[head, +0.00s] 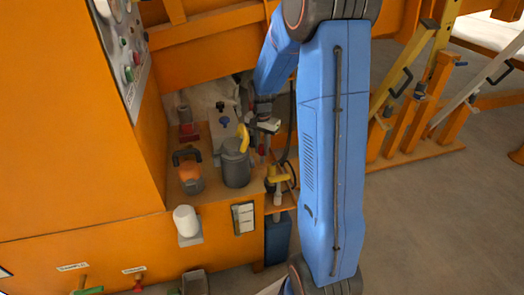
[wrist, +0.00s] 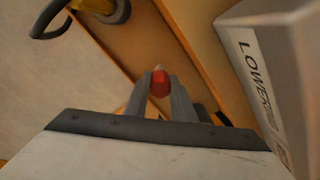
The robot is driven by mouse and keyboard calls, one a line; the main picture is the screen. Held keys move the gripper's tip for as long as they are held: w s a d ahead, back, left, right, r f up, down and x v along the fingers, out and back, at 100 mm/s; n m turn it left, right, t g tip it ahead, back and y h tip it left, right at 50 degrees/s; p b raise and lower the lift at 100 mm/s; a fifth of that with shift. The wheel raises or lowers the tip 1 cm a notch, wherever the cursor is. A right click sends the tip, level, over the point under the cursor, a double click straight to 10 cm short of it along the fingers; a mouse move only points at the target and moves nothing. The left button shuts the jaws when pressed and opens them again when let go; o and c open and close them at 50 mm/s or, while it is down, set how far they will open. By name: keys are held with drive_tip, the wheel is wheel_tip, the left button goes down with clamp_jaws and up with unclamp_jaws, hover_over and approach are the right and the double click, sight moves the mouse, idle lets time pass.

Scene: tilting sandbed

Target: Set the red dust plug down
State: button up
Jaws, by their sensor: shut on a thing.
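The red dust plug (wrist: 159,84) is between the two grey fingertips of my gripper (wrist: 160,90) in the wrist view. My gripper is shut on it, and a pale tip shows at the plug's far end. In the head view my gripper (head: 262,140) is above the right side of the wooden bench top (head: 212,188), just right of the grey jug. A small red spot under the fingers (head: 262,151) looks like the plug there. Whether the plug touches any surface is unclear.
The grey jug (head: 235,168) with a yellow handle stands close left of my gripper. An orange-and-dark pot (head: 190,178) is farther left. A yellow fitting (head: 278,179) is at the bench's right edge. A grey block with lettering (wrist: 246,70) is close right in the wrist view.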

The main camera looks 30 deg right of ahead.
drive_tip(key=shift+f, duration=0.6)
drive_tip(key=shift+f, duration=0.1)
drive_tip(key=o, duration=1)
wheel_tip(320, 180, up, 12)
drive_tip(key=shift+r, duration=0.1)
